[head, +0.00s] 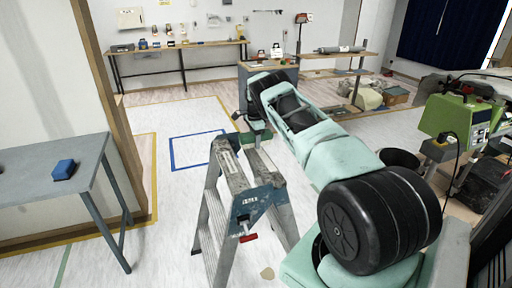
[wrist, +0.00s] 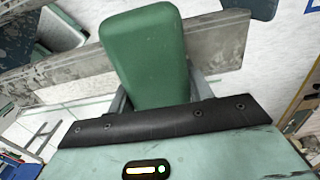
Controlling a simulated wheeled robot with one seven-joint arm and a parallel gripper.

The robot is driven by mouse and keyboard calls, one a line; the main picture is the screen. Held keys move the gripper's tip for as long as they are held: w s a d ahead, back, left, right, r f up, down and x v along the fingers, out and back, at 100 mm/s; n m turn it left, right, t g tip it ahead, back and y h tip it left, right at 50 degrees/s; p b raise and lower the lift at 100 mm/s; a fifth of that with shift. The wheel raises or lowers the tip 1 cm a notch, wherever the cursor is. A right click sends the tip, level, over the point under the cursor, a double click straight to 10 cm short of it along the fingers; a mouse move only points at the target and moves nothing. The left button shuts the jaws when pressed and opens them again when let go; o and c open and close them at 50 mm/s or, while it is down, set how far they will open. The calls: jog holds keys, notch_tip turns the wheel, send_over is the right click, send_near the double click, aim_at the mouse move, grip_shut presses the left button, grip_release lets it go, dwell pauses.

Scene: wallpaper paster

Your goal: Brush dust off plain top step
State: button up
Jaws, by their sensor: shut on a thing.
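The stepladder (head: 224,215) stands in the middle of the head view, with its worn grey top step (head: 233,170) uppermost and blue hinge parts beside it. My gripper (head: 257,136) is over the far end of the top step and shut on a green block-shaped brush (wrist: 147,58). In the wrist view the brush lies across the grey step (wrist: 222,50), whose left part has pale, patchy dust marks. The brush's underside is hidden, so I cannot tell whether it touches the step.
A grey table (head: 40,190) at the left carries a blue block (head: 64,169). A workbench (head: 180,46) with small items stands at the back wall. A green machine (head: 455,117) and a black bucket (head: 401,160) are at the right. Floor left of the ladder is clear.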

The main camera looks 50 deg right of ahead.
jog(key=shift+w+d+f+b, duration=0.2)
jog(key=shift+w+b, duration=0.15)
jog(key=shift+b, duration=0.75)
jog(key=shift+w+d+f+b, duration=0.1)
jog(key=shift+w+d+b, duration=0.2)
jog(key=shift+b, duration=0.75)
jog(key=shift+w+a+r+b, duration=0.1)
jog(key=shift+w+r+b, duration=0.05)
jog(key=shift+r+b, duration=0.2)
